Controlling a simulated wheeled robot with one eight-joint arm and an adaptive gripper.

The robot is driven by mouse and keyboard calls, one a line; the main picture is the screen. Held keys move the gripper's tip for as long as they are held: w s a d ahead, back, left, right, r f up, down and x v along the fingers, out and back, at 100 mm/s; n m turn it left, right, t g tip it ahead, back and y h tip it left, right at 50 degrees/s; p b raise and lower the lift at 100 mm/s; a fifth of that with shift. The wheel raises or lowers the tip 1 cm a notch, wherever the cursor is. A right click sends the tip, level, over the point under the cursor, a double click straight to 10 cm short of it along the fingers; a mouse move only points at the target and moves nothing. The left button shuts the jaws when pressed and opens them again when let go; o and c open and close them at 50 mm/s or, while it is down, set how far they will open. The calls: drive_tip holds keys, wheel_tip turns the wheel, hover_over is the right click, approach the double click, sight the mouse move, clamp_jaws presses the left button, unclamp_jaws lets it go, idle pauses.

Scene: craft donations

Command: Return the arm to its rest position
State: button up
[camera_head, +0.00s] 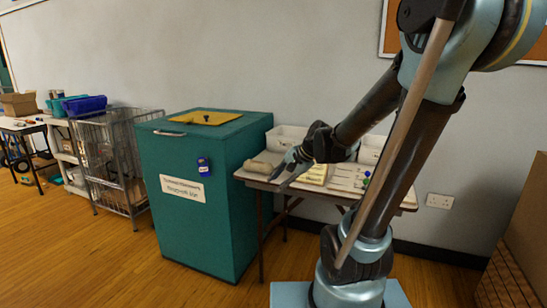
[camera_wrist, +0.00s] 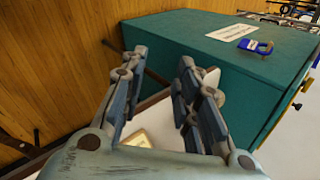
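My gripper (camera_head: 284,174) hangs above the left part of a small table (camera_head: 257,183) in the head view, fingers pointing left and down. In the wrist view my gripper (camera_wrist: 161,60) has its two fingers spread apart, with nothing held between them. My arm runs from its base at the lower middle, up to the right, then down left to the gripper. The gripper and arm hide parts of the table and its contents.
A teal cabinet (camera_head: 205,235) with a blue padlock (camera_head: 203,166) stands left of the table. White trays (camera_head: 284,137) and a tan roll (camera_head: 258,166) are on the table. A wire cage cart (camera_head: 106,165) stands further left. Front-left floor is clear.

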drive_tip(key=s+d+f+n+g+h, duration=0.1)
drive_tip(key=s+d+f+n+h, duration=0.2)
drive_tip(key=s+d, duration=0.5)
drive_tip(key=s+d+f+n+h, duration=0.3)
drive_tip(key=s+d+n, duration=0.2)
drive_tip(key=s+d, duration=0.3)
drive_tip(key=shift+s+d+g+h, duration=0.3)
drive_tip(key=shift+s+d+g, duration=0.1)
drive_tip(key=shift+s, duration=0.75)
drive_tip(key=shift+f, duration=0.1)
drive_tip(key=shift+w+f, duration=0.2)
drive_tip(key=shift+w, duration=0.2)
